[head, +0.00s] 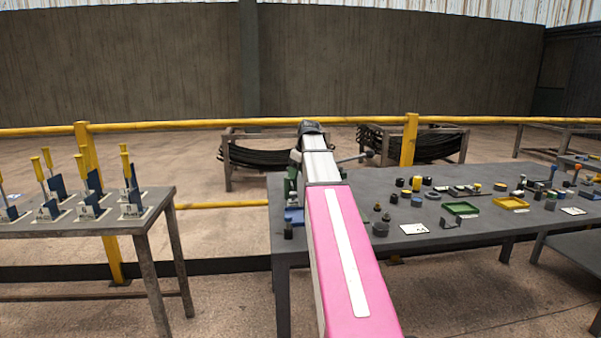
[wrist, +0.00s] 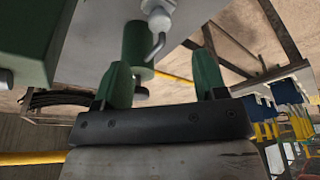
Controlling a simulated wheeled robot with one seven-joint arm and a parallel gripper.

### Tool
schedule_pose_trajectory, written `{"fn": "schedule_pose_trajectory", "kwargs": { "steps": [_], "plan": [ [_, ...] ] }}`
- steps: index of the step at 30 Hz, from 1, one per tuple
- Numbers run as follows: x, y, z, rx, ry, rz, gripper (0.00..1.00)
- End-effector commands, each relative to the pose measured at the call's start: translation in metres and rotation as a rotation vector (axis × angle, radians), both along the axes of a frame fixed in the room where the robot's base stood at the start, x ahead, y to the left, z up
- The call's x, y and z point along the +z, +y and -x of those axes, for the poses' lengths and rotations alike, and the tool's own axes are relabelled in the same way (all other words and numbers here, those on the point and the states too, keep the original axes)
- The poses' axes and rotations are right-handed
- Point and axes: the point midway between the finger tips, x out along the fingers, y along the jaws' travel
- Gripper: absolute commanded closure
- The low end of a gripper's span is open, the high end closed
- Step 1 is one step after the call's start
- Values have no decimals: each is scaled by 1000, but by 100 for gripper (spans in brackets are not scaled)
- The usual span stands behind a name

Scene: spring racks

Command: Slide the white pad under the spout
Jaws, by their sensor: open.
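My gripper (wrist: 162,65) shows in the wrist view with its two green fingers apart and nothing seen held between them. Ahead of the fingers is a green cylinder (wrist: 135,42) with a bent grey tube (wrist: 157,46) beside it. The tube may be the spout, but I cannot be sure. A pale rounded fitting (wrist: 159,14) is above it in the picture. I cannot make out the white pad in either view. In the head view, my pink arm reaches to the near left end of the table and hides the gripper.
The grey table (head: 465,205) carries a green tray (head: 461,209), a yellow tray (head: 511,204), a white card (head: 414,229) and several small knobs. A left table (head: 60,221) holds several yellow-handled tools. A yellow rail (head: 250,122) runs behind. Bare floor separates the tables.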

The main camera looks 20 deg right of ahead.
Motion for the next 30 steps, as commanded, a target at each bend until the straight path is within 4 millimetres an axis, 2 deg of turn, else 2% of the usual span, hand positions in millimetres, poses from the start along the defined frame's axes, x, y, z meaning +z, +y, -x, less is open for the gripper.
{"fn": "schedule_pose_trajectory", "kwargs": {
  "steps": [5, 21, 30],
  "plan": [
    [-6, 1, -1, 0, 1, 1, 35],
    [-83, 13, -19, 0, 1, 1, 35],
    [-103, 16, -24, -1, 0, 1, 35]
  ]
}}
